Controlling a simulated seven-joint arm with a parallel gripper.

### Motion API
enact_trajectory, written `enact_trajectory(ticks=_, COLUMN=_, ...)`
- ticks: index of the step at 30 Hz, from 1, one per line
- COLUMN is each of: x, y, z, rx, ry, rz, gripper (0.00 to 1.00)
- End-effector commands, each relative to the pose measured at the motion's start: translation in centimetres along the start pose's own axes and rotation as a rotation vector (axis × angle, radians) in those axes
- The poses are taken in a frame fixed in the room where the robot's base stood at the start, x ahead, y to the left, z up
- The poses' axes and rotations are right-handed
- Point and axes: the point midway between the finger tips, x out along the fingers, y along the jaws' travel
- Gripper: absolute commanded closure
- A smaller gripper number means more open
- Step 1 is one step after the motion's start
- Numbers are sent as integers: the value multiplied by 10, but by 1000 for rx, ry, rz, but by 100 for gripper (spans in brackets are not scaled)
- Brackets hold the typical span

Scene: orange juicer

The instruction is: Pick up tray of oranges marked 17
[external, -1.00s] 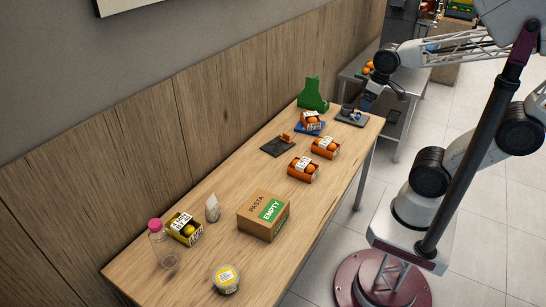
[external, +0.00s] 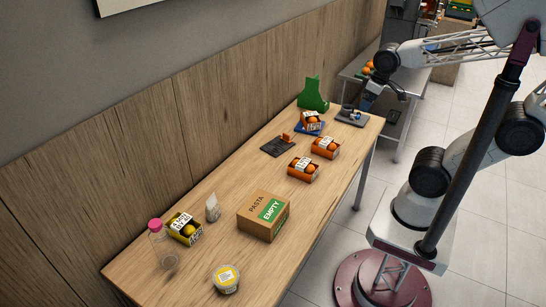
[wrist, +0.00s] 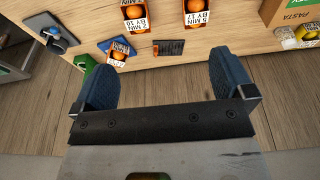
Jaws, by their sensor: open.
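The orange tray marked 17 (wrist: 196,12) shows at the top of the wrist view, its label reading "2 MIN BY 17". In the external view it is the orange tray (external: 303,172) closest to the pasta box, resting on the table, its number too small to read there. A similar tray marked 10 (wrist: 134,14) sits beside it. My gripper (wrist: 165,78) is open and empty, its blue fingers wide apart. In the external view my gripper (external: 368,100) is near the table's far right end, apart from the trays.
Another orange tray (external: 312,121) stands on a blue mat, near a black slatted plate (external: 278,146) and a green stand (external: 313,95). A pasta box (external: 263,216), yellow tray (external: 185,229), bottle (external: 160,245) and tub (external: 226,279) occupy the near half.

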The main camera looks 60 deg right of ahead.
Motion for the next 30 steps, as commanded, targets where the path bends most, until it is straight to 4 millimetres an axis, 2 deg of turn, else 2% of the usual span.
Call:
enact_trajectory(ticks=8, x=3, y=2, z=0, rx=-16, ry=-4, rz=15, gripper=0)
enact_trajectory(ticks=14, x=16, y=11, z=2, rx=-106, ry=-25, rz=94, gripper=0)
enact_trajectory(ticks=20, x=41, y=30, z=3, rx=-290, ry=-64, rz=244, gripper=0)
enact_trajectory(ticks=30, x=83, y=56, z=-9, rx=-693, ry=-126, rz=525, gripper=0)
